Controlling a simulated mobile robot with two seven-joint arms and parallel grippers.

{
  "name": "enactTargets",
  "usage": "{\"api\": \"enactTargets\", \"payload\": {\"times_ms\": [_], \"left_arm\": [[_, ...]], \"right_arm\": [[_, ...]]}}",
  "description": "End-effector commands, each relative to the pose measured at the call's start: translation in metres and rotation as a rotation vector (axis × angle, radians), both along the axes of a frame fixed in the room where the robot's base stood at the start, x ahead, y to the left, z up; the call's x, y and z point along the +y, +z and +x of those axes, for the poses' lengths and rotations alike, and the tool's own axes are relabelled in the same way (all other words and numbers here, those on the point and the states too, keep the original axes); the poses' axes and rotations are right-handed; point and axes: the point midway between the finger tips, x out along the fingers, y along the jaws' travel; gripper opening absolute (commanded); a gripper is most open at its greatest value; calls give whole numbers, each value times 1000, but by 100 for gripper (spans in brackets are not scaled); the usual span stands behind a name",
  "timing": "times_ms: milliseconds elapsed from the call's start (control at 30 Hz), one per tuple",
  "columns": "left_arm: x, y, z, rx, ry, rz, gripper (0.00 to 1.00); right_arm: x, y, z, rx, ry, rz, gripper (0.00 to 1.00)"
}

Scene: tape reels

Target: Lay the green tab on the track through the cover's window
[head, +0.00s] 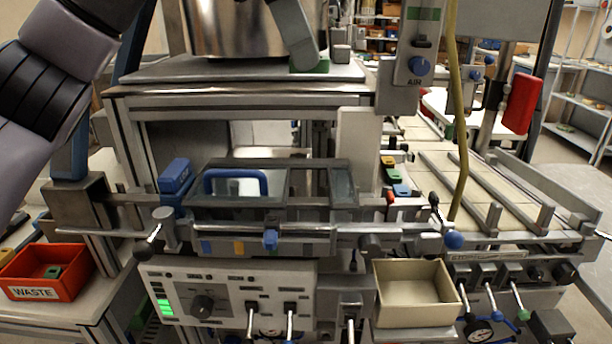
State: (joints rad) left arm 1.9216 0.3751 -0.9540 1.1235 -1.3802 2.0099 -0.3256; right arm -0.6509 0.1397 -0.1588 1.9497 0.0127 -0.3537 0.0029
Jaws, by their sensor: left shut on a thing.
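My left arm enters from the left and rises out of the top edge. My left gripper (308,58) comes down from the top edge, in front of a shiny metal drum. It is shut on a green tab (322,66), of which only a little shows. It is above and behind the cover, apart from it. The cover (275,208) is a grey frame with glassy panes and a blue handle (236,173), and it looks lowered over the bench. Its window (341,184) seems to be at its right part. The track beneath is hard to make out. My right gripper is not in view.
Coloured tabs (393,174) lie right of the cover. A red WASTE bin (42,290) holding a green piece stands at far left. An empty beige box (390,313) is at the front. A yellow hose (455,120) hangs at right. The metal drum (225,30) stands behind.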

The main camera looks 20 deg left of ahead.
Motion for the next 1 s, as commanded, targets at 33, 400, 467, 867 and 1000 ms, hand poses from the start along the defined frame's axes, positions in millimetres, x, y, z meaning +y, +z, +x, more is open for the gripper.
{"api": "enactTargets", "payload": {"times_ms": [33, 400, 467, 867, 1000], "left_arm": [[0, -22, 0, 4, -3, -1, 0], [1, -104, 0, 2, 1, 0, 0], [1, -110, 0, 1, 2, 0, 0], [1, -157, 0, 2, 2, 0, 0], [0, -160, 0, -1, 1, -1, 0]], "right_arm": [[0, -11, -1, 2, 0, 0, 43], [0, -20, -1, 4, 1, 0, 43], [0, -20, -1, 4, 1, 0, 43], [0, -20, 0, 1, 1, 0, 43], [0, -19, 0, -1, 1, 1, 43]]}}
